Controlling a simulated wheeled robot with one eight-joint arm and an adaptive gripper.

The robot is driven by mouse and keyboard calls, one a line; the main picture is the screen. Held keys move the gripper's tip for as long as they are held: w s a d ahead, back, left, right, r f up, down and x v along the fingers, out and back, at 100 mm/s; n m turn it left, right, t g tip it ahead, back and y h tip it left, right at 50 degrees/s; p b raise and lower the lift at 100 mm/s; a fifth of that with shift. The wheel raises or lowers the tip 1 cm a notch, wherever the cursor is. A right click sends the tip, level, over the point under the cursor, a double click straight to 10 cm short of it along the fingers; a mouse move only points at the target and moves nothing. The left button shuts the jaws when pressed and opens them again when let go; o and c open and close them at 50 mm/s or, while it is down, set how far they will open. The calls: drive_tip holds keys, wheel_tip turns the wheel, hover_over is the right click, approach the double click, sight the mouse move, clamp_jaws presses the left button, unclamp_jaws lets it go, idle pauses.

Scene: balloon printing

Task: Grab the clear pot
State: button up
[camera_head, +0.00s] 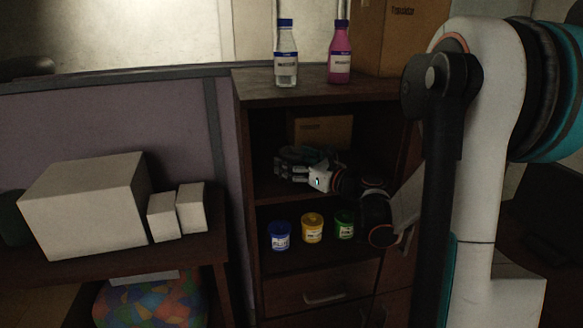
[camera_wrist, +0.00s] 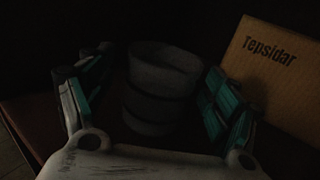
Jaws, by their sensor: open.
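A round greyish pot with stacked bands, apparently the clear pot (camera_wrist: 165,72), stands upright on a dark shelf in the wrist view. My gripper (camera_wrist: 153,92) is open, with one teal-padded finger to the left of the pot and the other to its right. Dark gaps show between the pot and the pads. In the head view my gripper (camera_head: 292,168) reaches into the upper compartment of the dark cabinet (camera_head: 240,120). The pot cannot be made out clearly there. The light is dim and the pot's clearness is hard to judge.
A cardboard box (camera_wrist: 270,75) stands close to the right finger; it is behind my gripper in the head view (camera_head: 323,132). Blue (camera_head: 279,236), yellow (camera_head: 312,228) and green (camera_head: 344,224) jars stand on the shelf below. Clear (camera_head: 286,68) and pink (camera_head: 339,65) bottles stand on top.

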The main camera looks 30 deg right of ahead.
drive_tip(key=shift+w+a, duration=0.1)
drive_tip(key=shift+w, duration=0.25)
drive_tip(key=shift+s, duration=0.1)
drive_tip(key=c, duration=1)
